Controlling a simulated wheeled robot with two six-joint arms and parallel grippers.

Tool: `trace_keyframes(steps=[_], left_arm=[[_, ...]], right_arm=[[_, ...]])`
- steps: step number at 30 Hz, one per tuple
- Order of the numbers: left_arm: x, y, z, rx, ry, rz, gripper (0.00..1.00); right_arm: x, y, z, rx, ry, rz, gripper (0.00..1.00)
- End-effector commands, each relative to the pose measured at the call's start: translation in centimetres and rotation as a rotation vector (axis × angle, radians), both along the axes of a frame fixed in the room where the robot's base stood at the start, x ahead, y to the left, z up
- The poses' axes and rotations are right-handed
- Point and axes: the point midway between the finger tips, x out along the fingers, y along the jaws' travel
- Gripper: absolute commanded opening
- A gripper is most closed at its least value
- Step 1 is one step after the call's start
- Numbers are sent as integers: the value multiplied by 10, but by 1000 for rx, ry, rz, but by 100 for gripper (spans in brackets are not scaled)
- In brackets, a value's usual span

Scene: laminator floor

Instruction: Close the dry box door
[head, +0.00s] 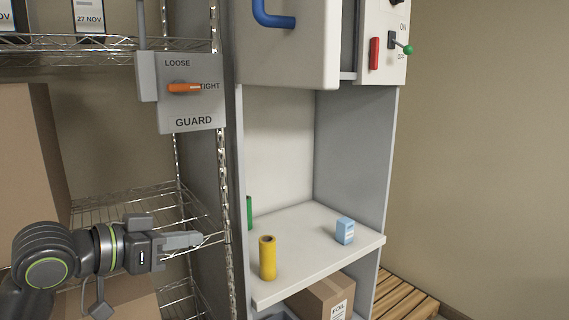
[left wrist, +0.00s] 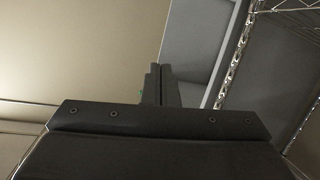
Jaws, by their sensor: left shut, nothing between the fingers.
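The dry box door (head: 300,62) is a light grey panel with a blue handle (head: 266,14) at the top middle of the head view. It stands out from its cabinet, and a dark gap shows along its right edge. Its top is cut off by the frame. My left gripper (head: 198,239) is shut and empty, low and left of the door, in front of the wire rack. Its closed fingers (left wrist: 159,84) also show in the left wrist view, where I cannot make out the door. My right gripper is not in view.
A grey panel marked GUARD (head: 194,108) with an orange lever hangs on the wire rack (head: 130,202). Below the door, a shelf (head: 300,225) bears a yellow cylinder (head: 267,258) and a blue box (head: 345,231). A red switch (head: 375,53) and green-knobbed lever (head: 408,48) are to the right.

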Motion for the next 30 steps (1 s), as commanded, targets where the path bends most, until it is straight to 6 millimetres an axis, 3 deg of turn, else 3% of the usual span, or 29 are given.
trace_keyframes(steps=[1,5,9,15,21,30], left_arm=[[-3,-4,31,-11,-37,-32,0],[-21,-16,101,-49,-103,-126,0],[-55,-25,173,-86,-170,-226,0],[-116,-33,254,-122,-239,-354,0],[-155,-34,290,-141,-269,-425,0],[-156,-48,297,-143,-270,-441,0]], right_arm=[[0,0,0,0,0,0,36],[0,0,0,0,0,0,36],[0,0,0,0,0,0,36],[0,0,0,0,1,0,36],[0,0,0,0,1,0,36],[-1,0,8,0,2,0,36]])
